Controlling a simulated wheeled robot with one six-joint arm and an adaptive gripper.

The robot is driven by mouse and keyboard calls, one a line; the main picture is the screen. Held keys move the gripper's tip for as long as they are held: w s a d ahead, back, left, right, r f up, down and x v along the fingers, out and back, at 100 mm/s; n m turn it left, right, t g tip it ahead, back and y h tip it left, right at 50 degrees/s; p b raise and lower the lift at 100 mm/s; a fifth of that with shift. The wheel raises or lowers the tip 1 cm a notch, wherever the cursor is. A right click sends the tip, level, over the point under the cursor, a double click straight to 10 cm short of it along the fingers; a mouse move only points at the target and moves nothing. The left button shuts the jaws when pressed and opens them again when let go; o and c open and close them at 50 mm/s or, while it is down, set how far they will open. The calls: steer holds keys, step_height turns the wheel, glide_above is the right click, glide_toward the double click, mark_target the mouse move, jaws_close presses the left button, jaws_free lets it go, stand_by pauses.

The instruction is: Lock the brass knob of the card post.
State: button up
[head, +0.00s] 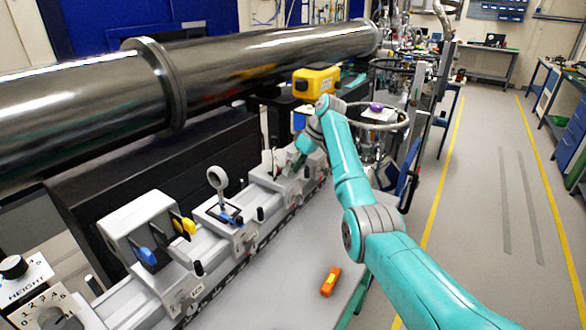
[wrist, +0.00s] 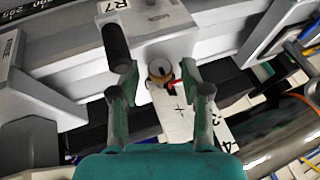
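The brass knob (wrist: 160,72) shows in the wrist view on the front of a pale grey carriage (wrist: 170,22). A red mark or pointer sits just right of the knob. A white card (wrist: 180,112) with a cross and numbers lies below it in the picture. My gripper (wrist: 159,76) is open, with one finger to each side of the knob and a visible gap on both sides. Whether the fingertips reach as deep as the knob I cannot tell. In the head view my gripper (head: 296,160) is at the far part of the rail, and the knob is hidden there.
A black handle (wrist: 117,46) stands close to my left finger. In the head view, a ring-shaped holder (head: 218,180) and a grey block with blue and yellow levers (head: 145,230) stand nearer on the rail. An orange tool (head: 330,281) lies on the bench. A yellow device (head: 316,80) stands behind.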

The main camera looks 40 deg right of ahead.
stand_by(0.3)
steer(key=v, duration=0.7)
steer(key=shift+r, duration=0.2)
steer(key=shift+s+d, duration=0.1)
